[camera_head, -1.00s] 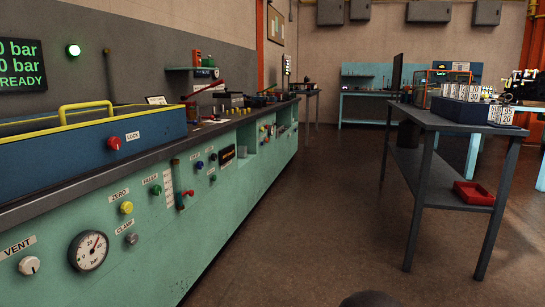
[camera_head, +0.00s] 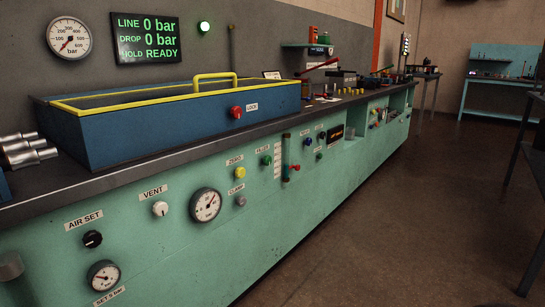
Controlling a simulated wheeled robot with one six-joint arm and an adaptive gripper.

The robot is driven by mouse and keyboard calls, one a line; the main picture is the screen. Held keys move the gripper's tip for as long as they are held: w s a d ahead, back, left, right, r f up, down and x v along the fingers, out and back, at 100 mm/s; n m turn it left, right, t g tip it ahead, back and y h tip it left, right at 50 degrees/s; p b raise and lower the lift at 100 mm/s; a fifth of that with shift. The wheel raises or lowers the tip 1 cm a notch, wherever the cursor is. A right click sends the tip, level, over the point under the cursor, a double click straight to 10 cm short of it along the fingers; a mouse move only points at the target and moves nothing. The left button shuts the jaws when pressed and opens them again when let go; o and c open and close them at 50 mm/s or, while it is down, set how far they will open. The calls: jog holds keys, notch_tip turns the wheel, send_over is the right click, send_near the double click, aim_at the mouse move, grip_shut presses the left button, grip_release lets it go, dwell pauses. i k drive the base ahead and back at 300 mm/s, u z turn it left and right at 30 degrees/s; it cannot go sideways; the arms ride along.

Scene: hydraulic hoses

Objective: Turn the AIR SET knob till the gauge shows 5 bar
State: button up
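The AIR SET knob (camera_head: 92,239) is a black round knob on the green bench front at the lower left, under its AIR SET label (camera_head: 84,220). A small round gauge (camera_head: 103,276) sits just below it; its scale and needle are too small to read surely. A tilted label (camera_head: 109,297) under that gauge seems to read "SET 5 bar". My gripper is not in view.
A VENT knob (camera_head: 160,209) and a larger gauge (camera_head: 205,205) are to the right. A blue tank (camera_head: 170,115) with a yellow rim stands on the bench. The display (camera_head: 147,38) reads LINE 0 bar, DROP 0 bar, HOLD READY. The floor (camera_head: 400,210) at right is clear.

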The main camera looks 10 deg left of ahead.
aim_at(92, 238)
jog(key=u, duration=1.9)
